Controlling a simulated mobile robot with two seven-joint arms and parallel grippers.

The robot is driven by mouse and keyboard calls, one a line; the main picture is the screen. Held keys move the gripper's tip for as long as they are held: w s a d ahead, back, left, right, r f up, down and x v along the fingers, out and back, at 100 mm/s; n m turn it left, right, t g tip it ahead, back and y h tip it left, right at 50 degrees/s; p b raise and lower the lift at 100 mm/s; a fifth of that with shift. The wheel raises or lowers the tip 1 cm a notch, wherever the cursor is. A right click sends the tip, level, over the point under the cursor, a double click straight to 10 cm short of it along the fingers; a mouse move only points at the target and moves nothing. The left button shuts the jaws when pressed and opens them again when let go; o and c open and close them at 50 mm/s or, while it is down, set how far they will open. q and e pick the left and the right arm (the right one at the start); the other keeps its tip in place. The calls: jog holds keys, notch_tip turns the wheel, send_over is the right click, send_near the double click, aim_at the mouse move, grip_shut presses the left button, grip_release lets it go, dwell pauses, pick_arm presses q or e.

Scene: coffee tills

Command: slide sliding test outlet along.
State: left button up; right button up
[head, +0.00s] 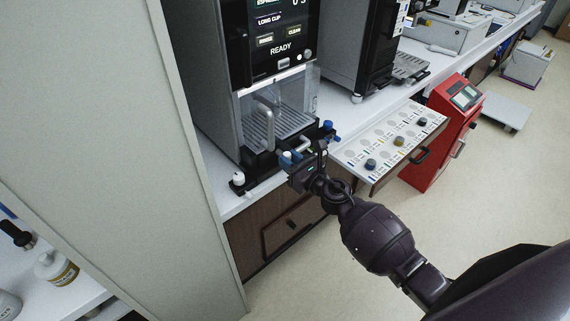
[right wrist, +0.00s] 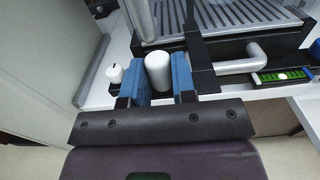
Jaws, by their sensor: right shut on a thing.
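The coffee machine (head: 215,90) stands on the white counter with a black rail unit (head: 262,172) along its front foot. In the right wrist view a white cylindrical knob (right wrist: 158,72), seemingly the handle of the sliding test outlet, sits between two blue finger pads. My right gripper (head: 293,157) is shut on this knob at the front of the machine. A black upright bar (right wrist: 196,50) rises beside the right finger. A bent grey spout (right wrist: 240,62) lies to its right. The gripper hides much of the slider in the head view. My left gripper is not in view.
A smaller white knob (head: 238,178) stands at the rail's left end. A drawer with round pods (head: 390,140) is pulled out to the right, before a red cabinet (head: 440,130). A grey partition (head: 110,130) is at left.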

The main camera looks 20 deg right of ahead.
jog(key=shift+w+d+b, duration=0.25)
jog(key=shift+d, duration=0.45)
jog(key=shift+w+d+b, duration=0.25)
jog(key=shift+w+d, duration=0.05)
jog(key=shift+d, duration=0.4)
jog(key=shift+w+d+b, duration=0.25)
jog(key=shift+d, duration=0.45)
jog(key=shift+w+d+b, duration=0.2)
jog(key=shift+d+b, duration=0.05)
jog(key=shift+d, duration=0.3)
jog(key=shift+w+d+b, duration=0.15)
jog(key=shift+d+b, duration=0.05)
jog(key=shift+d, duration=0.3)
jog(key=o, duration=0.7)
jog(key=shift+d+r, duration=0.1)
jog(key=shift+o, duration=1.3)
jog(key=shift+s, duration=0.15)
jog(key=v, duration=1)
jog(key=shift+s+b, duration=0.25)
jog(key=shift+b, duration=0.2)
jog(key=shift+d, duration=0.1)
